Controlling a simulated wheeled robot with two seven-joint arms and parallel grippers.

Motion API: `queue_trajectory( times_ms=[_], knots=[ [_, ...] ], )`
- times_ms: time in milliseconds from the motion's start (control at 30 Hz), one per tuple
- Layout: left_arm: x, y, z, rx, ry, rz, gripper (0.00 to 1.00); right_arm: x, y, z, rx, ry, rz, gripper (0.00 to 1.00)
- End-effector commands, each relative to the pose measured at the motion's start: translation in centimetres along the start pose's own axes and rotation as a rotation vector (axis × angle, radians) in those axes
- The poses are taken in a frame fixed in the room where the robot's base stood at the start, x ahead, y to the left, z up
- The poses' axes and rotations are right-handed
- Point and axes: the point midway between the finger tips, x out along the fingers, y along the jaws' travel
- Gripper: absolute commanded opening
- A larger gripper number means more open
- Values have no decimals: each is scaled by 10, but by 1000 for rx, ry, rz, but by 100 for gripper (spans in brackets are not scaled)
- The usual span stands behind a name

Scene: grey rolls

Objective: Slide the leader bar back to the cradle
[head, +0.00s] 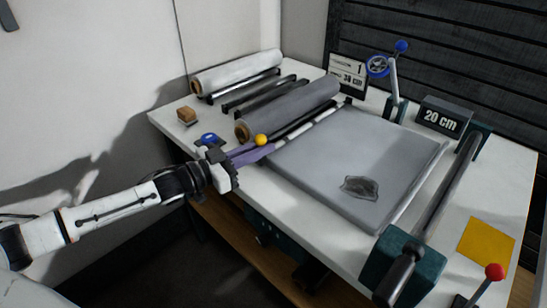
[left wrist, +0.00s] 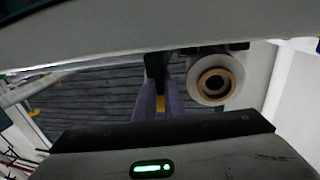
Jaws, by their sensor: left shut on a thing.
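The leader bar (head: 320,119) appears as a thin light-and-dark bar beside the grey roll, along the left edge of the flat grey sheet (head: 330,160). A yellow ball knob (head: 261,140) is at its near end. My left gripper (head: 255,150), with purple fingers, is shut on the knob end. In the left wrist view a bit of yellow (left wrist: 160,103) shows between the fingers. I cannot tell which dark support is the cradle; the grey roll (head: 295,108) lies just behind the bar. My right gripper is not in view.
A white roll (head: 237,72) and dark rails (head: 265,94) lie farther back. A crank (head: 392,80), a "20 cm" display (head: 441,120) and a teal-ended rail (head: 452,182) stand to the right. A dark grey patch (head: 360,188) lies on the sheet. A brown block (head: 186,115) sits at the left.

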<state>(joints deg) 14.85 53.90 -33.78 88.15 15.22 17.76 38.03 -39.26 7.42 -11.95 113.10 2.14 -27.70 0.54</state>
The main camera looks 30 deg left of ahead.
Motion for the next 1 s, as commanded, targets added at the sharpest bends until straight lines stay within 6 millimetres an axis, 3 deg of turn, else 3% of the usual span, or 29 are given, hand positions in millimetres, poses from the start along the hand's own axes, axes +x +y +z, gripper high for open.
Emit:
queue_trajectory(
  times_ms=[433, 467, 567, 1000],
  knots=[
    [-1, -8, -2, 1, 1, -6, 0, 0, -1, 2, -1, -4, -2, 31],
    [-1, -9, -2, 1, 1, -7, 12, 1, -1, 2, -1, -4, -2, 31],
    [-1, -8, -1, 1, 0, -6, 28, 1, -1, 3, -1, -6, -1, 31],
    [-7, -5, 1, -1, -2, -1, 28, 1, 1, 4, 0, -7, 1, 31]
  ],
)
